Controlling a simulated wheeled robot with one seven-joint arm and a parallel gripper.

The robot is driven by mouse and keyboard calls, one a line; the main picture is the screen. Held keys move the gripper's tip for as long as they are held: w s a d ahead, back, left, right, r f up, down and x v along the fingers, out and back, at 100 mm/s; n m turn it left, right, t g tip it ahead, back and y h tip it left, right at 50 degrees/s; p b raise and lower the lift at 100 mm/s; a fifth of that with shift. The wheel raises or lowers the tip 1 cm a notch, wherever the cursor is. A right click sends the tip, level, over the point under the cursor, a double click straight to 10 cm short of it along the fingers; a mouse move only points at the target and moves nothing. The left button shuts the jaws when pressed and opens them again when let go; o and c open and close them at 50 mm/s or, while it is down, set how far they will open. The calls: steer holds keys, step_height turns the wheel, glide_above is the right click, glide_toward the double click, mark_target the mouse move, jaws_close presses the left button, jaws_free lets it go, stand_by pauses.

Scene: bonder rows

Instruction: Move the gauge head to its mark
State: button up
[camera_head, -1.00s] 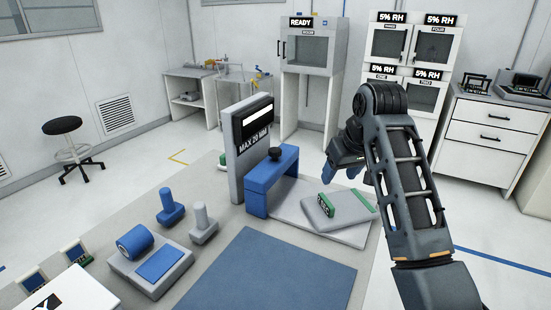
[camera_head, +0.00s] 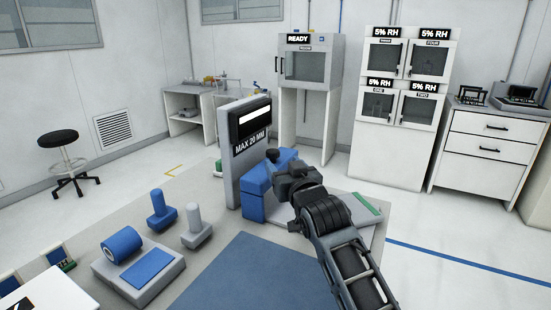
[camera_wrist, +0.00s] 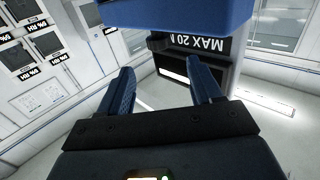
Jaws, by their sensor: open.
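The likely gauge head is the blue bridge-shaped block (camera_head: 254,190) with a black knob (camera_head: 272,154) on top, beside the upright grey gauge post (camera_head: 228,165) labelled MAX 20 MM. My gripper (camera_head: 283,178) is in front of the block's right part and hides it. In the wrist view the open fingers (camera_wrist: 160,68) are apart with nothing between them. A blue body (camera_wrist: 180,14), probably the same block, crosses the top edge there, and the post's display (camera_wrist: 190,75) shows beyond the fingers. I cannot make out the mark.
A light plate (camera_head: 372,232) with a green strip lies right of the block, partly behind my arm. Two stamp-like pieces, one blue (camera_head: 161,212) and one grey (camera_head: 195,228), and a roller unit (camera_head: 138,268) stand left. The blue mat (camera_head: 255,280) is bare.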

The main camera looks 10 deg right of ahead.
mark_target(275, 153)
steer(key=shift+w+a, duration=0.2)
steer(key=shift+w, duration=1.05)
steer(key=shift+w+a, duration=0.2)
steer(key=shift+w, duration=1)
steer(key=shift+w+a, duration=0.2)
steer(key=shift+w, duration=1.05)
jaws_close()
